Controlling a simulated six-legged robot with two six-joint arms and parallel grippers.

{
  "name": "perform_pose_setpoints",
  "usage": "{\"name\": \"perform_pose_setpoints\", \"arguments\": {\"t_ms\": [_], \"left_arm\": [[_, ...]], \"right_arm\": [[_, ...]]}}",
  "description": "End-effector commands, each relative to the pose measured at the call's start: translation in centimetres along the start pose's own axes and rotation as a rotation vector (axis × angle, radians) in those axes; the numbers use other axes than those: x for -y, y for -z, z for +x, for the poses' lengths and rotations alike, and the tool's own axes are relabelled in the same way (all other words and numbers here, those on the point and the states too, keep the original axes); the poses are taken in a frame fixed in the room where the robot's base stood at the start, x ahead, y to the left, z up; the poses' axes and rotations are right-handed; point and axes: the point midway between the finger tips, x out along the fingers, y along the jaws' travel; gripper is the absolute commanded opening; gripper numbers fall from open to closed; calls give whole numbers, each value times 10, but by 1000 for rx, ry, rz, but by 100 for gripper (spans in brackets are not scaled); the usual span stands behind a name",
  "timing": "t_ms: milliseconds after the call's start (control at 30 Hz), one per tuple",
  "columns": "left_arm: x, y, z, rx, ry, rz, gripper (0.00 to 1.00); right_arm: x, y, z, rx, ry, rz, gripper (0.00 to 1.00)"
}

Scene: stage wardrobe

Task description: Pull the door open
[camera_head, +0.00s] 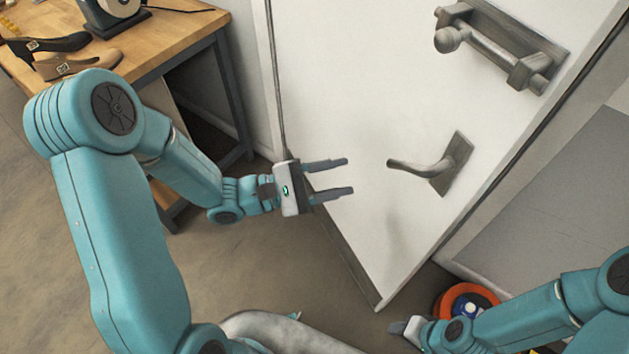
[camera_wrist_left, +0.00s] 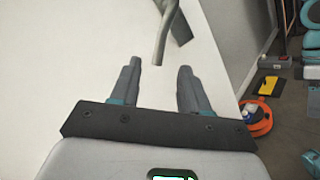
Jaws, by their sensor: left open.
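The white door (camera_head: 350,80) fills the middle of the head view, and its face also shows in the left wrist view (camera_wrist_left: 60,70). A grey lever handle (camera_head: 450,165) sticks out from its lower part, pointing left. My left gripper (camera_head: 350,175) is open and empty, just left of the lever's free end and apart from it. In the left wrist view the lever (camera_wrist_left: 163,40) lies ahead, roughly in line with the gap between the fingers (camera_wrist_left: 158,75). My right gripper (camera_head: 405,328) is low near the floor, away from the handle; its finger gap is not clear.
A heavy grey bolt-like fitting (camera_head: 495,50) sits on the door above the lever. A wooden workbench (camera_head: 165,35) with shoes (camera_head: 75,62) stands at the left. An orange reel (camera_head: 462,300) lies on the floor beside my right arm. A grey wall (camera_head: 560,200) is right of the door.

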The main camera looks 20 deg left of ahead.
Motion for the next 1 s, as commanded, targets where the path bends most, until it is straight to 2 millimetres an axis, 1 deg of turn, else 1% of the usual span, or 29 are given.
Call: {"name": "perform_pose_setpoints", "arguments": {"t_ms": [33,100,200,333,567,667,700,733,900,1000], "left_arm": [[0,1,-11,-5,-4,1,46],[0,1,-22,-5,-3,1,46],[0,0,-33,-2,-2,1,46],[0,0,-39,0,0,-1,46],[0,0,-39,1,1,0,46],[0,0,-39,1,1,0,16],[0,0,-39,1,1,0,3],[0,0,-39,1,1,0,0],[0,0,-39,-2,1,3,0],[2,6,-36,-21,4,24,0]], "right_arm": [[0,0,1,0,0,0,43],[-1,0,2,0,0,0,43],[-1,0,2,0,0,0,43],[-1,0,2,0,0,0,43],[-1,0,2,0,0,0,43],[-1,0,2,0,0,0,43],[-1,0,2,0,0,0,43],[-1,0,2,0,0,0,43],[-1,0,2,0,0,0,43],[-1,0,2,0,0,0,43]]}}
